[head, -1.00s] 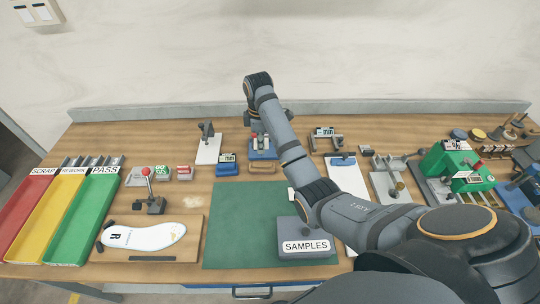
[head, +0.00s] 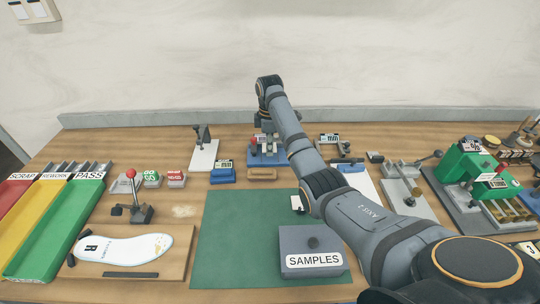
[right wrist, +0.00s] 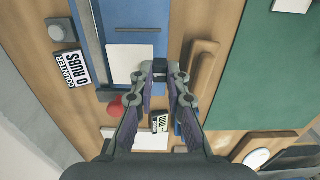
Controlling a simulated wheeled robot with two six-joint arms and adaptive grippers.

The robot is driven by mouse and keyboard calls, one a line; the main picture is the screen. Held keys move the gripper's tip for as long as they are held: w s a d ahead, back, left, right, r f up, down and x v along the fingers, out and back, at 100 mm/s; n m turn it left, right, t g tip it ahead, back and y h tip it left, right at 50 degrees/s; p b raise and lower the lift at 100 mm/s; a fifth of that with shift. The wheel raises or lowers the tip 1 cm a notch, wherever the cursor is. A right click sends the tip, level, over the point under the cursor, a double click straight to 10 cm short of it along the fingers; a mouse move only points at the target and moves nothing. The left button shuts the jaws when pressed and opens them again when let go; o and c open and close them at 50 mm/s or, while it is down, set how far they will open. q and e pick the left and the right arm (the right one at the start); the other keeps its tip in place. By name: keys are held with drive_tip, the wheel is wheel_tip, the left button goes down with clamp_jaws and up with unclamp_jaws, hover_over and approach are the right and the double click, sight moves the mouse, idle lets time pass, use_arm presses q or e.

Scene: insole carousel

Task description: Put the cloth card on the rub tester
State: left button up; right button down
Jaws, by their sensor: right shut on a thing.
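The rub tester is a blue device at the back middle of the bench in the head view (head: 284,158). Its blue bed fills the upper left of the right wrist view (right wrist: 150,15), with a counter reading 0 RUBS. The white cloth card (right wrist: 130,63) is over the blue bed; I cannot tell whether it touches. My right gripper (right wrist: 160,72) is shut on a small dark tab at the card's edge. In the head view my right arm partly hides the gripper and tester. My left gripper is out of view.
A tan block (head: 262,174) and a blue timer (head: 222,173) stand in front of the tester. A red knob (right wrist: 115,108) is close to the gripper. The green mat (head: 235,235) is mostly clear, with a grey SAMPLES box (head: 300,243) on it.

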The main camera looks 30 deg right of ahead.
wheel_tip(320, 180, down, 4)
drive_tip(key=shift+w+d+r, duration=0.15)
drive_tip(key=shift+r, duration=0.05)
drive_tip(key=c, duration=1.3)
unclamp_jaws()
drive_tip(key=shift+f, duration=0.1)
drive_tip(key=shift+c, duration=0.2)
